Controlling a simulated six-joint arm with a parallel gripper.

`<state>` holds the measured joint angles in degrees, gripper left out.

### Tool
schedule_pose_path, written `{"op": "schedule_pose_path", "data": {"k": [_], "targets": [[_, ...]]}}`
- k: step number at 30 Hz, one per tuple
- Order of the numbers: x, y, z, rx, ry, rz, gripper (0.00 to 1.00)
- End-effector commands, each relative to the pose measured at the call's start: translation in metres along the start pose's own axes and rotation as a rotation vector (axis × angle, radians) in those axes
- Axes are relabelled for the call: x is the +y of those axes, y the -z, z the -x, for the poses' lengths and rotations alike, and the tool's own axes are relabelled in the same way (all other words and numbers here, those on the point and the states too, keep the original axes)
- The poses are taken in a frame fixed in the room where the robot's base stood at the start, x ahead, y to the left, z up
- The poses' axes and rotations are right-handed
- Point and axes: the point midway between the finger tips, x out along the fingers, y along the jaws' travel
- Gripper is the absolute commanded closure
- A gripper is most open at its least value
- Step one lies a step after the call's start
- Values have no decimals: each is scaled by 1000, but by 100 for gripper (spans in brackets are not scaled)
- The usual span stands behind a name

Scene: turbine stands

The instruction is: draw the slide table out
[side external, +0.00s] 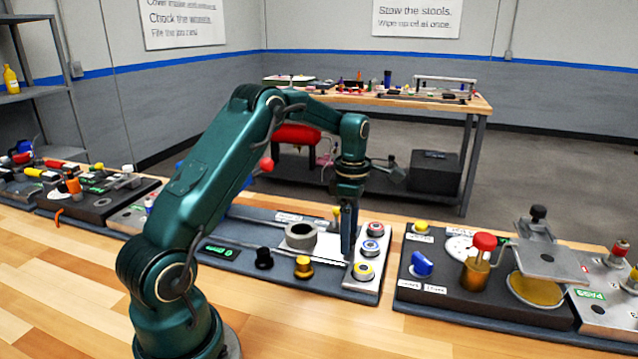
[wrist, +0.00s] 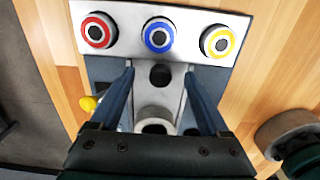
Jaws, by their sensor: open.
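On the middle board (side external: 235,222), a grey ring-shaped post (side external: 300,236) stands on a low light plate. In the wrist view this plate (wrist: 172,95) is grey, with a dark round hole, and the ring-shaped post (wrist: 155,115) rises from it. I take this plate to be the slide table, but its edges are partly hidden. My gripper (side external: 349,254) points down, just right of the post in the side view. In the wrist view my gripper (wrist: 158,72) is open, with one blue finger on each side of the plate. Contact cannot be told.
A light panel (side external: 384,250) with red, blue and yellow ringed buttons lies beside my fingertips. Another board (side external: 440,290) with several fixtures is to the right. Wooden bench surface is clear in front.

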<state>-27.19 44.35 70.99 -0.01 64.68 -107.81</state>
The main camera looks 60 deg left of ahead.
Motion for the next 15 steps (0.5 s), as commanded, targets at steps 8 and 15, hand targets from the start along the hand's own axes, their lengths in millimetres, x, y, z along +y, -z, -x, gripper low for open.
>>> {"op": "schedule_pose_path", "data": {"k": [8, 15], "targets": [[0, 0, 22, -1, -3, 0, 20], [0, 0, 40, -1, -3, 0, 20]]}}
